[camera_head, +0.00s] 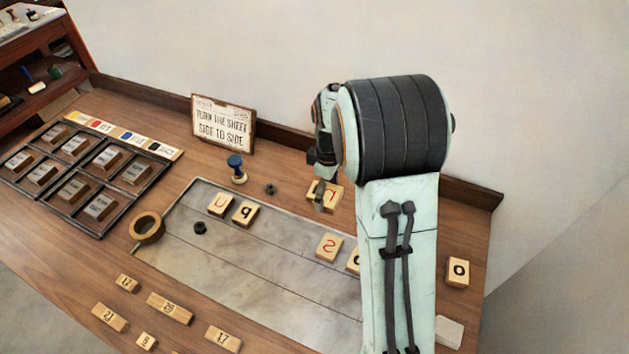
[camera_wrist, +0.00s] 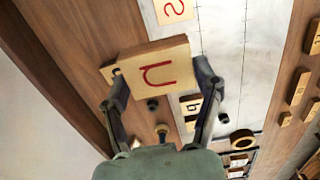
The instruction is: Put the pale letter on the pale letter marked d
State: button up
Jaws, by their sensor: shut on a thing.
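My gripper (camera_head: 320,197) is shut on a pale wooden letter block (camera_wrist: 178,52) with a red mark like a u or n. In the wrist view the fingers (camera_wrist: 160,82) clasp its two sides. In the head view the held block (camera_head: 332,196) is partly covered by the fingers, near the far edge of the grey slab. A pale block with a dark letter like q or d (camera_head: 245,213) lies on the slab to its left; in the wrist view it looks like b (camera_wrist: 190,107). I cannot tell whether the held block touches anything.
A blue-handled stamp (camera_head: 237,169), dark knobs and a brass ring (camera_head: 147,227) stand nearby. Number blocks lie in front. My arm hides the slab's right part.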

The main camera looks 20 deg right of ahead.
jog(key=w+d+f, duration=0.2)
jog(key=w+f, duration=0.2)
jog(key=w, duration=0.4)
send_over(316, 183)
jog(key=s, duration=0.2)
jog(key=f, duration=0.5)
jog(key=shift+s+a+f, duration=0.1)
jog(key=shift+s+a, duration=0.05)
jog(key=shift+a, duration=0.25)
jog(key=shift+w+f, duration=0.2)
jog(key=shift+f, duration=1.5)
jog(key=shift+f, duration=0.1)
jog(key=o, duration=1.1)
